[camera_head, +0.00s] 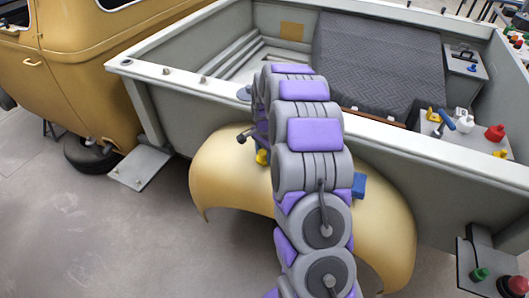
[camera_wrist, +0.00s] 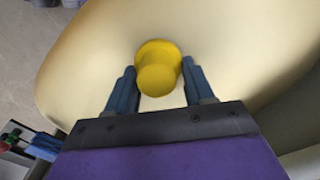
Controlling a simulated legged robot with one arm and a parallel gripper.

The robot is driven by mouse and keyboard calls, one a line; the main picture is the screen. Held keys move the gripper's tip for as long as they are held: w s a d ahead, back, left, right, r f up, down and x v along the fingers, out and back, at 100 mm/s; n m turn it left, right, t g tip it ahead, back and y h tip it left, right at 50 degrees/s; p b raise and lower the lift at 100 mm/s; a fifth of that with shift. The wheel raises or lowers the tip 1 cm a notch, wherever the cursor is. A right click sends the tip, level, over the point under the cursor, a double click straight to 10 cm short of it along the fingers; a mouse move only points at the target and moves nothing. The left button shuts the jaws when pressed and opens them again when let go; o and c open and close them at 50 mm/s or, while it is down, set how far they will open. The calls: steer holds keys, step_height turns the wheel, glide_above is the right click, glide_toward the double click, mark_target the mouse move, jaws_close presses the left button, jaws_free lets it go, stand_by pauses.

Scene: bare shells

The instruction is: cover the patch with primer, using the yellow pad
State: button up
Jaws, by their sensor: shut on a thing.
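The yellow pad (camera_wrist: 158,76), a rounded piece with a knob-like end, is between the two blue-grey fingers of my gripper (camera_wrist: 159,66), which is shut on it. In the head view the pad (camera_head: 262,157) shows as a small yellow bit left of my arm, with my gripper (camera_head: 250,140) partly hidden. Both are at the cream fender (camera_head: 222,172). The fender's curved surface (camera_wrist: 90,60) fills the wrist view behind the pad. I cannot tell whether the pad touches it. No distinct patch or primer coat can be made out on the fender; my arm covers its middle.
The grey truck bed wall (camera_head: 400,142) rises behind the fender. A blue block (camera_head: 358,186) is right of my arm. A red pot (camera_head: 495,132) and other small items stand on a side ledge. A red-topped item (camera_head: 513,286) is at lower right. Left floor is clear.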

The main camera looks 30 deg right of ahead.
steer(key=shift+f, duration=0.3)
